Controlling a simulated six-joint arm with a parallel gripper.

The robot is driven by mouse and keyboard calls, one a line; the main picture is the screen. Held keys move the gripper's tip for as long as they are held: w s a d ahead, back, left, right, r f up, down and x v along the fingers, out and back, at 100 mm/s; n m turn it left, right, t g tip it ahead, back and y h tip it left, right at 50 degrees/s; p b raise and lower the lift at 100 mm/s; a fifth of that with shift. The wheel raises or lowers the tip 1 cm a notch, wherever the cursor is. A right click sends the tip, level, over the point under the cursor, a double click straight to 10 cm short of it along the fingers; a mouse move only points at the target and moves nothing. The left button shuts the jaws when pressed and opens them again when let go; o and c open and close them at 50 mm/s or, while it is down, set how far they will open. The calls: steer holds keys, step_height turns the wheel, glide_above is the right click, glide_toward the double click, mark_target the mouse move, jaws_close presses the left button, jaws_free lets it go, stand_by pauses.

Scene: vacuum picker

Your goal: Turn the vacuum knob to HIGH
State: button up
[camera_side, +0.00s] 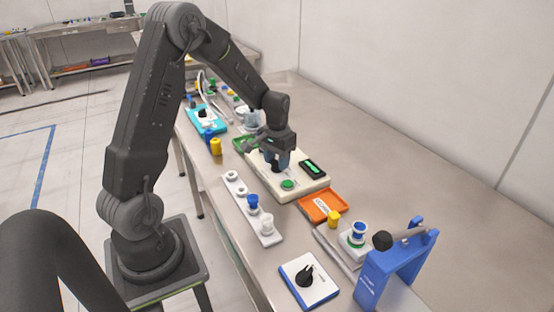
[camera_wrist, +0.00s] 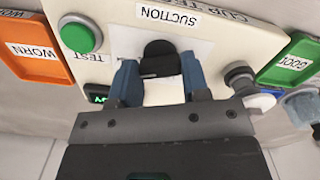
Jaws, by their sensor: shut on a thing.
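My gripper (camera_side: 276,163) is over the cream test unit in the middle of the bench. In the wrist view its two blue fingers (camera_wrist: 160,72) are on either side of a black piece (camera_wrist: 158,50), just by the SUCTION label, and are shut on it. A black knob (camera_side: 304,275) sits on a white, blue-edged panel at the front of the bench, well away from my gripper. No HIGH mark is readable on either panel.
The test unit (camera_side: 311,191) has a green button (camera_wrist: 77,35) marked TEST and a small display (camera_side: 313,167). An orange WORN tray (camera_side: 306,208) and a green tray (camera_wrist: 292,60) flank it. A white holder strip (camera_side: 237,203) and a blue stand (camera_side: 374,281) are nearby.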

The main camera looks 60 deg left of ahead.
mark_target(277, 161)
steer(key=o, duration=0.9)
steer(key=shift+r, duration=0.15)
step_height(277, 161, up, 14)
steer(key=shift+f, duration=0.2)
steer(key=s+d+r+m+t, duration=0.1)
steer(key=s+d+r+t, duration=0.1)
steer(key=s+d+r, duration=0.3)
steer(key=s+d+r+m+t, duration=0.1)
steer(key=s+d, duration=0.2)
steer(key=d, duration=0.5)
steer(key=s+d+t, duration=0.1)
steer(key=s+d, duration=0.1)
steer(key=s, duration=0.1)
steer(key=s+d+m, duration=0.1)
steer(key=s+d, duration=0.1)
steer(key=s, duration=0.1)
steer(key=s+d+m+t, duration=0.1)
steer(key=s+d, duration=0.2)
steer(key=shift+s+d+f+t, duration=0.1)
steer(key=shift+s+f+t, duration=0.15)
steer(key=shift+s+t, duration=0.1)
